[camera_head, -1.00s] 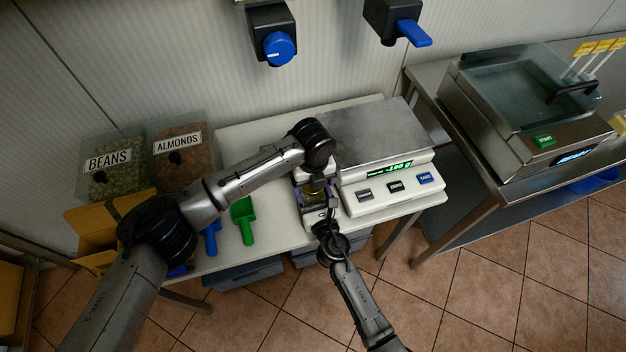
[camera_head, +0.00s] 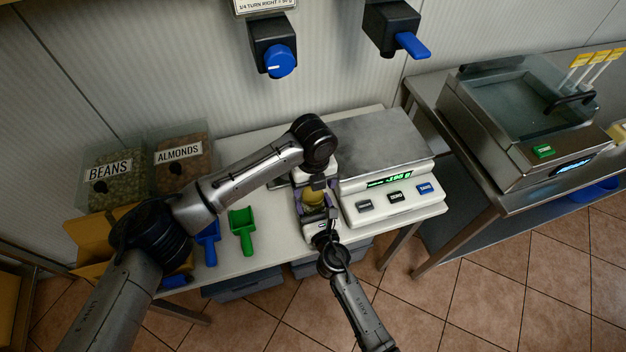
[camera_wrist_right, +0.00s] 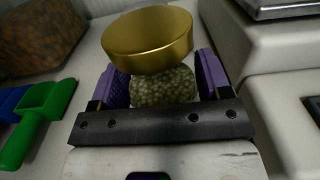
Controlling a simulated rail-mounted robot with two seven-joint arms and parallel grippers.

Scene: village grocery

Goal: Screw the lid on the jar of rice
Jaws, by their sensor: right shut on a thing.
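The jar (camera_wrist_right: 165,87) holds greenish-brown grains and stands between the purple fingers of my right gripper (camera_wrist_right: 160,85), which is shut on it. A gold lid (camera_wrist_right: 148,38) sits at the jar's mouth in the right wrist view and looks slightly tilted; whether it touches the rim all round I cannot tell. In the head view the lid (camera_head: 314,197) shows as a yellow patch between the purple fingers of my right gripper (camera_head: 317,212). My left gripper (camera_head: 318,181) is just behind the lid, under its dark wrist; its fingertips are not clear.
A scale (camera_head: 393,200) stands close on the right. Green (camera_head: 242,230) and blue (camera_head: 208,242) scoops lie on the left of the white table (camera_head: 275,238). Beans (camera_head: 112,172) and almonds (camera_head: 180,155) bins stand behind my left arm.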

